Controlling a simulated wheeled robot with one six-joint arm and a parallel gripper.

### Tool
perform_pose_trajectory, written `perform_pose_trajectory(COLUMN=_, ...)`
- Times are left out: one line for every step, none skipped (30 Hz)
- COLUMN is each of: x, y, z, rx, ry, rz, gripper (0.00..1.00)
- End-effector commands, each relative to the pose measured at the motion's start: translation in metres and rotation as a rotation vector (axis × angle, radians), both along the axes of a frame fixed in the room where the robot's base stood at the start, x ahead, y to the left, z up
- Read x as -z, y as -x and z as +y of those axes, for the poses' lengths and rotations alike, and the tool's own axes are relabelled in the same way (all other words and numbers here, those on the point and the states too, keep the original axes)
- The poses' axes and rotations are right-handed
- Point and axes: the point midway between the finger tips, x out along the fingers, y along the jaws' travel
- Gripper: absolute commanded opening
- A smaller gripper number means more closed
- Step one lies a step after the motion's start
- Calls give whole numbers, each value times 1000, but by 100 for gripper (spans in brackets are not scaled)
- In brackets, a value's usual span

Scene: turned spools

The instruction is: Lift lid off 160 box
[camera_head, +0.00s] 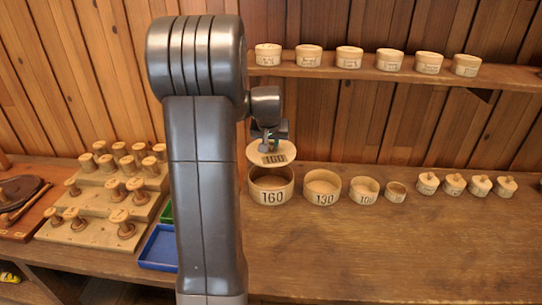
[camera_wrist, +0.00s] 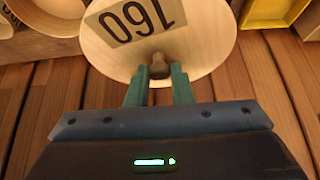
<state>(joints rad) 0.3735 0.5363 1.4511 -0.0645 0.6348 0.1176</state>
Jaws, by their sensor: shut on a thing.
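The round wooden lid marked 160 (camera_head: 271,153) hangs tilted in the air above the 160 box. My gripper (camera_wrist: 159,75) is shut on the small knob of this lid, which also shows in the wrist view (camera_wrist: 195,40). The 160 box (camera_head: 271,189) is a round wooden box standing open on the bench, its dark inside showing below the lid. The lid and the box are apart. In the head view my arm hides the area left of the box, and the fingertips are small there.
Right of the 160 box stand the 130 box (camera_head: 322,188), a 100 box (camera_head: 364,191) and a smaller box (camera_head: 396,192), then several small knobbed pieces. A shelf (camera_head: 340,72) above holds several lidded boxes. A stepped spool stand (camera_head: 95,225) and blue tray (camera_head: 158,250) are left. The front bench is clear.

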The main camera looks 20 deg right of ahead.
Motion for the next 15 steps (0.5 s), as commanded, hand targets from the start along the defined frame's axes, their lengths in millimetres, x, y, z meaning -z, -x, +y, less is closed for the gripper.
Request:
perform_pose_trajectory(x=-6, y=0, z=0, rx=0, ry=1, rz=-2, gripper=0)
perform_pose_trajectory(x=-8, y=0, z=0, rx=0, ry=1, rz=-2, gripper=0)
perform_pose_trajectory(x=-11, y=0, z=0, rx=0, ry=0, rz=-1, gripper=0)
perform_pose_trajectory(x=-13, y=0, z=0, rx=0, ry=0, rz=-1, gripper=0)
perform_pose_trajectory(x=-15, y=0, z=0, rx=0, ry=0, rz=0, gripper=0)
perform_pose_trajectory(x=-17, y=0, z=0, rx=0, ry=0, rz=0, gripper=0)
perform_pose_trajectory(x=-18, y=0, z=0, rx=0, ry=0, rz=0, gripper=0)
perform_pose_trajectory(x=-20, y=0, z=0, rx=0, ry=0, rz=0, gripper=0)
perform_pose_trajectory(x=-21, y=0, z=0, rx=0, ry=0, rz=0, gripper=0)
perform_pose_trajectory(x=-22, y=0, z=0, rx=0, ry=0, rz=0, gripper=0)
perform_pose_trajectory(x=-24, y=0, z=0, rx=1, ry=0, rz=0, gripper=0)
perform_pose_trajectory(x=-25, y=0, z=0, rx=0, ry=0, rz=0, gripper=0)
perform_pose_trajectory(x=-26, y=0, z=0, rx=1, ry=0, rz=0, gripper=0)
perform_pose_trajectory(x=-28, y=0, z=0, rx=1, ry=0, rz=0, gripper=0)
perform_pose_trajectory(x=-29, y=0, z=0, rx=1, ry=0, rz=0, gripper=0)
